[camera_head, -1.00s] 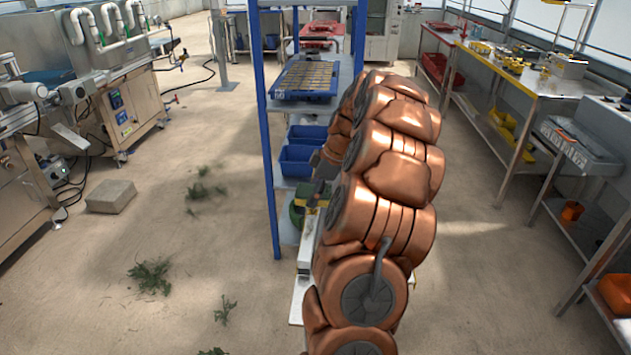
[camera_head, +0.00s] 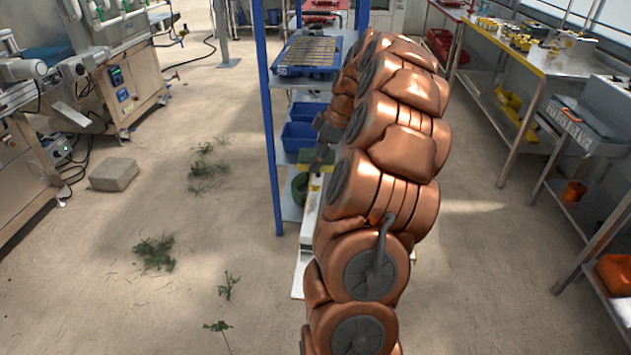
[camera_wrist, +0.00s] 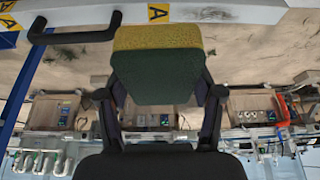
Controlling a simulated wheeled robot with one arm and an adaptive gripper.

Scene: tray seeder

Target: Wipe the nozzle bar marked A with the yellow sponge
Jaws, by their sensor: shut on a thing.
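The yellow sponge (camera_wrist: 157,37) has a dark green lower layer (camera_wrist: 158,77). My gripper (camera_wrist: 160,92) is shut on it, one finger at each side. The pale bar marked A (camera_wrist: 225,11) runs across the top of the wrist view, with yellow A labels on it. The sponge's yellow edge is close to the bar's edge; I cannot tell whether they touch. In the head view, my gripper (camera_head: 321,158) and the sponge (camera_head: 309,155) are by the far end of the pale bar (camera_head: 311,214), partly hidden by my arm.
A blue-post shelf (camera_head: 270,130) holds a blue tray (camera_head: 290,70) and blue bins (camera_head: 299,137). A dark handle (camera_wrist: 75,37) sticks out near the bar in the wrist view. A grey block (camera_head: 114,174) and weeds lie on the floor. Benches stand at right; open floor lies left.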

